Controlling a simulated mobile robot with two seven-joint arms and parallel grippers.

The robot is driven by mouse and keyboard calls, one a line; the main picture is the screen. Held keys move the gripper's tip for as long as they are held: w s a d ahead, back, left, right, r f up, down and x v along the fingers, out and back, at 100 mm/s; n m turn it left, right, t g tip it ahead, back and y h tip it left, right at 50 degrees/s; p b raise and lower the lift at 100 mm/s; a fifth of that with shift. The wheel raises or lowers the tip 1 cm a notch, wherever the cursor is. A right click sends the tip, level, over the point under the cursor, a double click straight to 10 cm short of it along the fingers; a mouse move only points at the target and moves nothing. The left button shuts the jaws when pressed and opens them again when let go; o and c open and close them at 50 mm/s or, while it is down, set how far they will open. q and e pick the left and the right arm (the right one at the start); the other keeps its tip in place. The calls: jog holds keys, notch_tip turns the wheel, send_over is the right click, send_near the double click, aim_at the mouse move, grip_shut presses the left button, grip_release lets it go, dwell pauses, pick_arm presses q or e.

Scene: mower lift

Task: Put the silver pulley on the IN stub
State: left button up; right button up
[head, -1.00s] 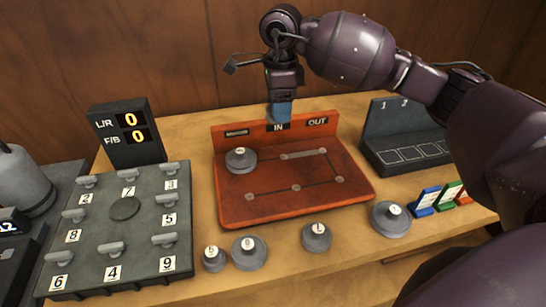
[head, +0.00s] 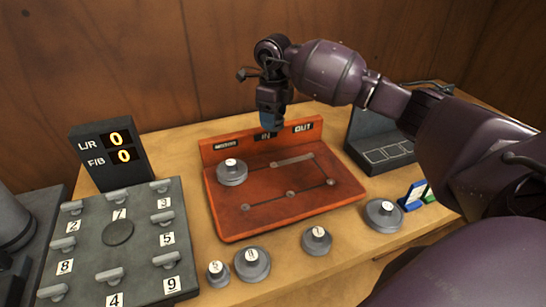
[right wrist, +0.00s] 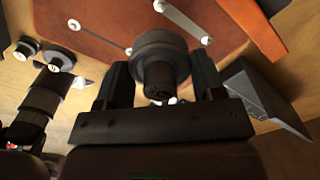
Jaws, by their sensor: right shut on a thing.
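In the right wrist view, my right gripper (right wrist: 162,82) is shut on a round stepped pulley, the silver pulley (right wrist: 160,52), which looks dark grey in shadow. The board (right wrist: 105,18) lies beyond it. The head view does not clearly show the held pulley or the IN stub under the gripper. My left gripper is not in view.
A grey pulley (head: 232,174) sits at the board's left. Several pulleys, including one at the right (head: 383,216), lie along the table front. A dark rack (head: 380,135) stands at right, a numbered panel (head: 138,262) and a display reading 0 and 0 (head: 110,152) at left.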

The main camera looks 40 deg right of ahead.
send_over(273, 165)
notch_tip(273, 165, down, 10)
jog(key=shift+s+r, duration=0.1)
jog(key=shift+r, duration=0.15)
jog(key=shift+f, duration=2.15)
jog(key=o, duration=1.1)
jog(key=shift+f, duration=0.1)
notch_tip(273, 165, up, 12)
jog(key=shift+r, duration=0.15)
